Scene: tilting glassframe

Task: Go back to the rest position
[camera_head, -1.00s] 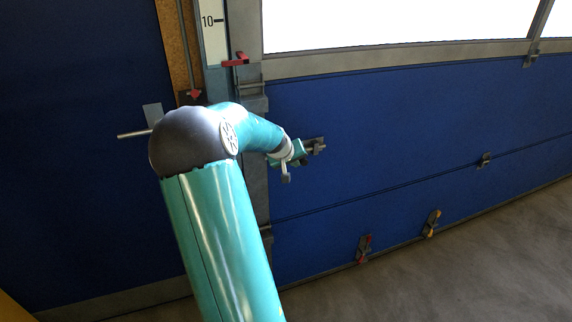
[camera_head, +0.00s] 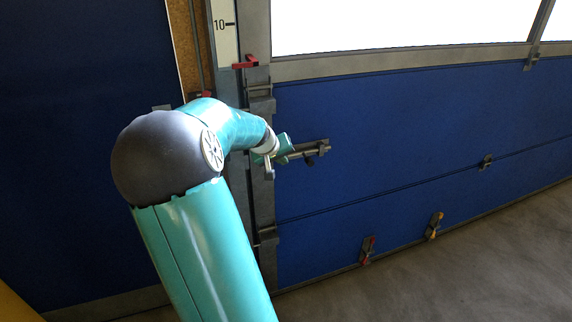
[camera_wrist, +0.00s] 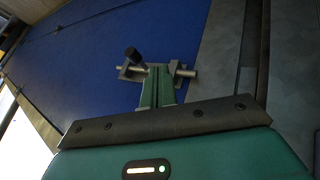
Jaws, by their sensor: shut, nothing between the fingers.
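My gripper (camera_head: 287,147) is at the end of my teal arm, in front of the blue door panel. In the wrist view its two green fingers (camera_wrist: 157,88) are together with nothing between them. Just beyond the fingertips is a metal bolt latch (camera_wrist: 150,70) with a dark knob, mounted on the door. The latch also shows in the head view (camera_head: 314,150), just right of my gripper. I cannot tell whether the fingertips touch it.
The blue sectional door (camera_head: 400,120) fills the right side, with bright windows above. A grey door frame post (camera_head: 261,190) and a red catch (camera_head: 246,62) stand beside it. A dark blue door (camera_head: 80,100) is at left. Grey floor (camera_head: 450,280) is clear at lower right.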

